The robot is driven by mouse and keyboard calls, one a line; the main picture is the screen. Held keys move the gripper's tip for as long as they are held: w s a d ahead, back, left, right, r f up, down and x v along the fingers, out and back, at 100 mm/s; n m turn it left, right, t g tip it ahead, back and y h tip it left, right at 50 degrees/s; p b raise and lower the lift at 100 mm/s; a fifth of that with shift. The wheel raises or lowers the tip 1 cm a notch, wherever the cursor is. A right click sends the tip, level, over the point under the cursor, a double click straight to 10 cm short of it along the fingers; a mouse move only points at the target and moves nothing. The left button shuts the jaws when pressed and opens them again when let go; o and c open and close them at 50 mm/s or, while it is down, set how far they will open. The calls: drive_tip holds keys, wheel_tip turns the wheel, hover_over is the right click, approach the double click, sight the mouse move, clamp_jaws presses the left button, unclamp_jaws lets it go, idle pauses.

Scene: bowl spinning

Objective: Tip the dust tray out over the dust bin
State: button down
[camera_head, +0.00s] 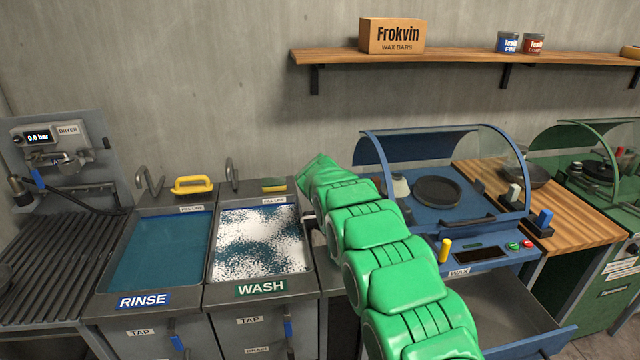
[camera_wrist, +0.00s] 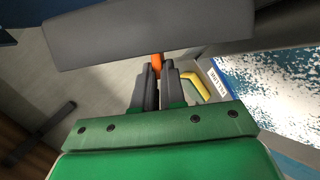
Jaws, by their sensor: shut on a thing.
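In the wrist view my gripper (camera_wrist: 158,85) is shut on the orange handle (camera_wrist: 157,64) of a grey tray, which I take for the dust tray (camera_wrist: 150,35). The tray's broad grey face spans the top of that view, beyond the fingertips. I cannot tell whether dust is in it or how far it is tilted. In the head view my green arm reaches up towards the wash tank's right side; it hides the gripper and tray. I cannot make out a dust bin in either view.
The wash tank (camera_head: 306,283) with white foam and the rinse tank (camera_head: 106,275) stand left of my arm. A blue waxing machine (camera_head: 470,205) with a clear hood stands to its right, with an open grey pan (camera_head: 520,318) below. A wooden shelf (camera_head: 450,56) hangs above.

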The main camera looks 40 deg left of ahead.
drive_tip(key=shift+s+d+f, duration=0.1)
drive_tip(key=shift+s+d, duration=0.05)
idle(0.3)
drive_tip(key=shift+d+y, duration=0.25)
drive_tip(key=shift+y, duration=0.05)
drive_tip(key=shift+w+d+r+m+g+y, duration=0.3)
drive_tip(key=shift+w+r+m+g+y, duration=0.1)
drive_tip(key=shift+r+m+g, duration=0.15)
drive_tip(key=shift+w+d+r+m+g+y, duration=0.2)
drive_tip(key=shift+w+d+m+g+y, duration=0.15)
drive_tip(key=shift+m+y, duration=0.25)
drive_tip(key=shift+w+d+r+m+g+y, duration=0.25)
drive_tip(key=shift+d+m+g+y, duration=0.2)
drive_tip(key=shift+y, duration=0.15)
drive_tip(key=shift+w+d+f+m+g+y, duration=0.2)
drive_tip(key=shift+w+d+m+g+y, duration=0.15)
drive_tip(key=shift+w+d+m+y, duration=0.25)
drive_tip(key=shift+w+d+m+g+y, duration=0.45)
drive_tip(key=shift+d+m+y, duration=0.2)
drive_tip(key=shift+m+y, duration=0.35)
drive_tip(key=shift+r, duration=0.1)
